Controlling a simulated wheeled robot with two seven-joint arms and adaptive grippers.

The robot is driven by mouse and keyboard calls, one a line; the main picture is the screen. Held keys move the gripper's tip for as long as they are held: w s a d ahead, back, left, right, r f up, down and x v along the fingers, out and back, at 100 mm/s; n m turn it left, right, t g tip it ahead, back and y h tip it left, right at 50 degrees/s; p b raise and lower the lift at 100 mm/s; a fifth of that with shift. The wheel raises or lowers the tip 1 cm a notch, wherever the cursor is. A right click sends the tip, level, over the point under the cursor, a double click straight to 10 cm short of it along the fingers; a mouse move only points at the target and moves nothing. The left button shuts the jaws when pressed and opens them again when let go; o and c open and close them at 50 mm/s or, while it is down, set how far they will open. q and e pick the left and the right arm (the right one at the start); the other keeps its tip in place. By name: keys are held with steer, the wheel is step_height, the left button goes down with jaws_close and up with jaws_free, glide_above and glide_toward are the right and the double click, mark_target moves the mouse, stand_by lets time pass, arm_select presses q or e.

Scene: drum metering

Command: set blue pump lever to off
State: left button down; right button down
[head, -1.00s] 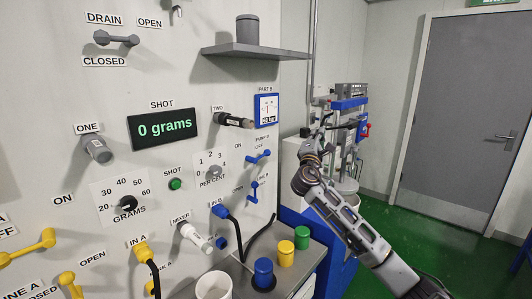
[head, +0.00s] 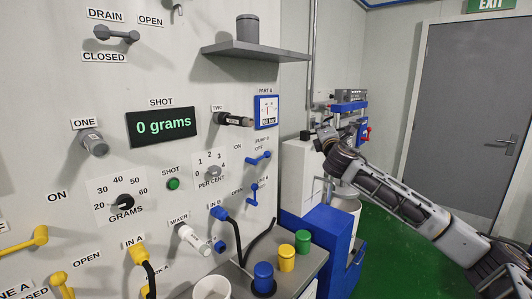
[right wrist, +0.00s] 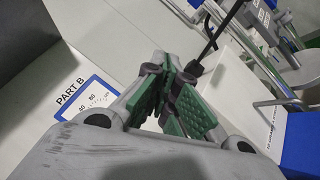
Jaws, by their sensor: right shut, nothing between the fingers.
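The blue pump lever (head: 258,158) is on the wall panel under the PUMP B label, below the PART B gauge. The pump lever cannot be made out there. My left gripper is not in view.
The blue LINE B lever (head: 253,193) stands upright just below the pump lever. The PART B gauge (head: 266,111) is above it. A grey shelf (head: 240,50) juts out higher up. Blue, yellow and green-capped containers (head: 286,258) stand on the ledge below.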

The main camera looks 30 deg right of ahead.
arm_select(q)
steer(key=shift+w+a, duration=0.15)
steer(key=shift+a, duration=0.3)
arm_select(e)
steer(key=a+f+m+y, duration=0.2)
steer(key=a+y, duration=0.5)
steer(key=a, duration=0.1)
steer(key=a+f+m+g+y, duration=0.1)
steer(key=a+f+m+y, duration=0.1)
steer(key=a+y, duration=0.5)
steer(key=shift+w+a+f+m, duration=0.25)
steer(key=shift+a+m, duration=0.15)
steer(key=shift+a, duration=0.7)
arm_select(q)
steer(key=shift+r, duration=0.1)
arm_select(e)
steer(key=shift+w, duration=0.2)
